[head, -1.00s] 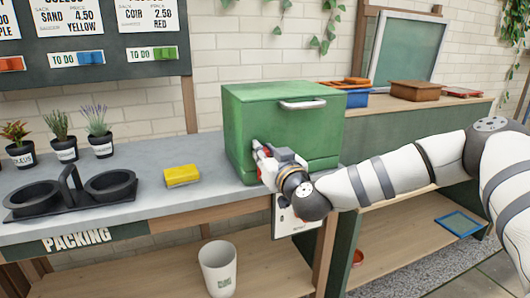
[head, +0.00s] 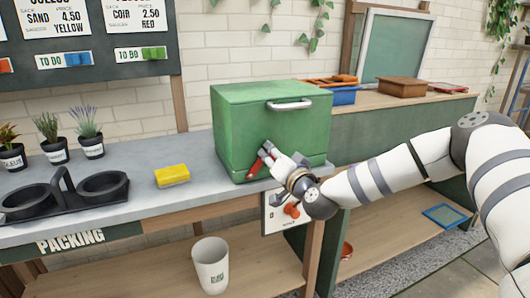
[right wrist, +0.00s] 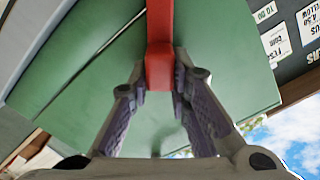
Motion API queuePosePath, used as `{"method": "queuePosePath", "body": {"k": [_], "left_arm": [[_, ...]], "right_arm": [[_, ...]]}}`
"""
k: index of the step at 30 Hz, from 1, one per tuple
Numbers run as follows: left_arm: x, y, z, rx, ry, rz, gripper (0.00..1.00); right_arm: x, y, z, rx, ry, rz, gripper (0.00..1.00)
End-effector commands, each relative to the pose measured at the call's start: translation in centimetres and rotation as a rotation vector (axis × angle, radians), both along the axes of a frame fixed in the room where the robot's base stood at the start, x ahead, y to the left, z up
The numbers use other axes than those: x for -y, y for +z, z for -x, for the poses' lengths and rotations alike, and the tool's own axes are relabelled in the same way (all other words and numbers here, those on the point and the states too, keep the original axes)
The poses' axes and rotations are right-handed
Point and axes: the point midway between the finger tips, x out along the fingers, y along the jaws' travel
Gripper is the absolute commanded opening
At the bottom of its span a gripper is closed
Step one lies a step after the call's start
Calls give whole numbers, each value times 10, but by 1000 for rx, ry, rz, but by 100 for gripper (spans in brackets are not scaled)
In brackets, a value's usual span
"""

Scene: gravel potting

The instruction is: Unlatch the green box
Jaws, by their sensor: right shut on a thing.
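The green box (head: 235,125) stands on the grey bench with its lid down and a pale handle (head: 290,104) near the top of its front. A red latch lever (head: 256,166) shows low on the front, slanting beside my right gripper (head: 267,152). In the right wrist view the red lever (right wrist: 160,40) runs up from between the two fingertips of my right gripper (right wrist: 160,84), which are shut on its end. The green box front (right wrist: 80,90) fills the background there. The lever's mount is not clear. My left gripper is not in view.
A yellow sponge-like block (head: 172,176) and a black double holder (head: 70,195) are left of the box. Small potted plants (head: 88,145) stand further left. A blue tray (head: 343,96) and a brown box (head: 400,87) sit on the shelf behind right. A white bin (head: 210,265) stands below.

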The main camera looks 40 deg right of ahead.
Motion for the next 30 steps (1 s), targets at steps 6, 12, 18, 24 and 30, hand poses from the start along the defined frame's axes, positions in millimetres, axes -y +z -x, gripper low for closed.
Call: {"method": "queuePosePath", "body": {"k": [6,12,18,24,30], "left_arm": [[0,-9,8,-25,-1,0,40],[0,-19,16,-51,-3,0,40],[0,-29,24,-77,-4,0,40],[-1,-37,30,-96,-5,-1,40],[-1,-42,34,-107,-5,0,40]], "right_arm": [[13,-19,3,38,-2,-195,0],[21,-33,6,80,-3,-377,0],[26,-45,7,117,-2,-534,0],[28,-54,8,146,-1,-652,0],[29,-58,8,165,0,-728,0]]}}
